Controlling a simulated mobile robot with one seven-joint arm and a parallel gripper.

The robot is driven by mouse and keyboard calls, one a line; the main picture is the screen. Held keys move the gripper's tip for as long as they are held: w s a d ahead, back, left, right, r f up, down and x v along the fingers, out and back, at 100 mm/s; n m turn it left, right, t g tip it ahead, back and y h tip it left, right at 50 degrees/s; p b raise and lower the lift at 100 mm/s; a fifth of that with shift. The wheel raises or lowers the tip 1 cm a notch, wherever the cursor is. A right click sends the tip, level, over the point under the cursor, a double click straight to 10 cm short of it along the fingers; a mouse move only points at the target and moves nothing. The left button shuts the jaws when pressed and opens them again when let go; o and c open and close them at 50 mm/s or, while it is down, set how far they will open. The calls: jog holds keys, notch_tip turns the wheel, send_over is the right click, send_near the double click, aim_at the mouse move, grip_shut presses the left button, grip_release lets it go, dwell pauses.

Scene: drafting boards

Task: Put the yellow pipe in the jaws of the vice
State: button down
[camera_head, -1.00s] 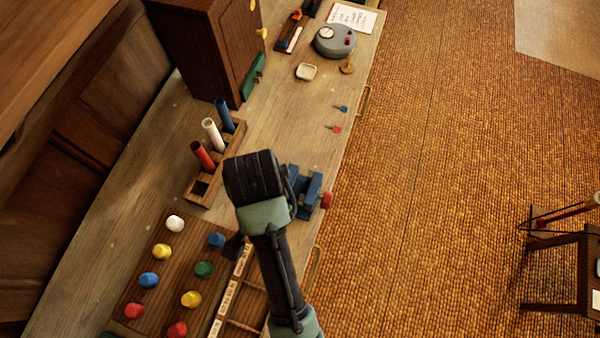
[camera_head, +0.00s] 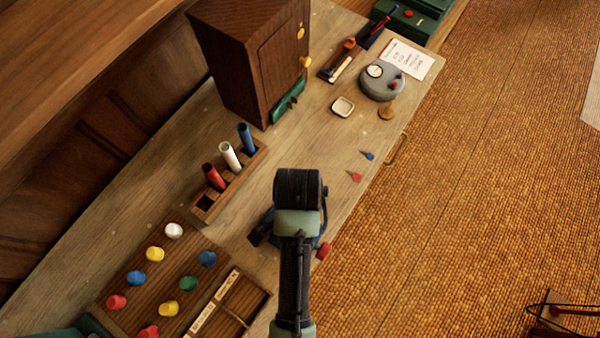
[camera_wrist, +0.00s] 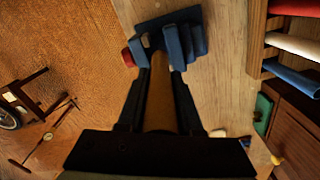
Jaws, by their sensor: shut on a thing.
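The yellow pipe (camera_wrist: 160,95) is held lengthwise between the dark fingers of my gripper (camera_wrist: 160,78) in the wrist view. Its far end points at the blue vice (camera_wrist: 197,38) and overlaps the gap between its blue jaw blocks. I cannot tell whether that end is between the jaws or above them. In the head view, my wrist hides the pipe, the fingers and most of the vice; a dark blue part (camera_head: 262,227) and the red knob (camera_head: 323,250) of the vice show beside it.
A wooden rack (camera_head: 236,180) holds red, white and blue pipes and has an empty hole. A board (camera_head: 135,290) with coloured knobs lies at the lower left. A cabinet (camera_head: 235,70), a small dish (camera_head: 343,106) and a grey gauge (camera_head: 385,83) stand farther back.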

jog(key=shift+d+f+p, duration=0.1)
jog(key=shift+f+p, duration=0.3)
jog(key=shift+f, duration=1.85)
jog(key=shift+w, duration=0.1)
jog(key=shift+f, duration=0.2)
jog(key=c, duration=0.6)
grip_release()
jog(key=shift+r, duration=0.15)
